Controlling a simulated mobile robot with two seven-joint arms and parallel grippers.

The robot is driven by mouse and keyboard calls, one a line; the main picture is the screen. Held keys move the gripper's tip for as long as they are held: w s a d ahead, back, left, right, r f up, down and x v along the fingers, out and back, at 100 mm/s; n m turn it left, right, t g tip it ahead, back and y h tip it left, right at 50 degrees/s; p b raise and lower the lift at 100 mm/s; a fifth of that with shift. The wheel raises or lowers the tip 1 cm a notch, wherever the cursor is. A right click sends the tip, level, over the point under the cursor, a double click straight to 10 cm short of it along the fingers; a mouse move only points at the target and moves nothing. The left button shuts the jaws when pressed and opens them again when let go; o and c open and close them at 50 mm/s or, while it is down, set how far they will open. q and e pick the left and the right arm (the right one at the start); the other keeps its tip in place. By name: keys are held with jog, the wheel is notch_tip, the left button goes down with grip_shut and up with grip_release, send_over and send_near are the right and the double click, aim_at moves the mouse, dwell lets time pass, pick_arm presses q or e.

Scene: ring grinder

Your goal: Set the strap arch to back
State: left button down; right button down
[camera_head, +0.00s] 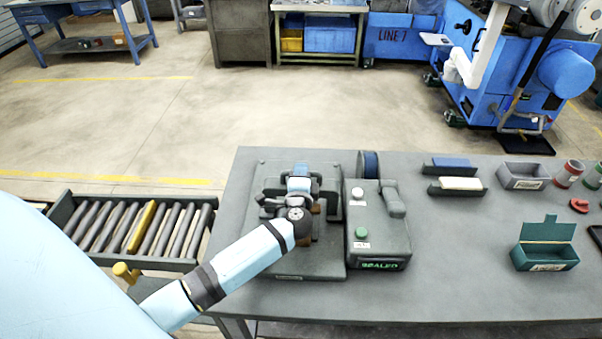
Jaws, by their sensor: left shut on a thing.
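My left arm comes in from the lower left, and its gripper (299,190) is over the dark machine fixture on the left part of the table. The gripper is shut on a part of this fixture, but the wrist hides what lies between the fingers. I cannot tell the strap arch apart from the other dark parts there. The fixture's grey base plate (320,262) shows around the arm. Beside it on the right stands a grey control box (377,225) with a white button, a green button and a lit green display. My right gripper is not in view.
A roller conveyor (62,212) with one yellow roller adjoins the table's left side. On the right of the table are a grey bin (525,184), an open green box (545,256) and two small trays with blocks. The table's front middle is clear.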

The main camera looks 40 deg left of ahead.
pick_arm(q)
jog(key=b+x, duration=0.7)
jog(key=x, duration=0.9)
jog(key=shift+r, duration=0.2)
jog(key=shift+w, duration=0.15)
jog(key=c, duration=1.3)
grip_release()
jog(key=shift+o, duration=1.1)
jog(key=shift+w+a+f, duration=0.1)
jog(key=shift+w+f, duration=0.1)
jog(key=b+v, duration=0.1)
jog(key=v, duration=1.3)
jog(key=shift+b, duration=0.35)
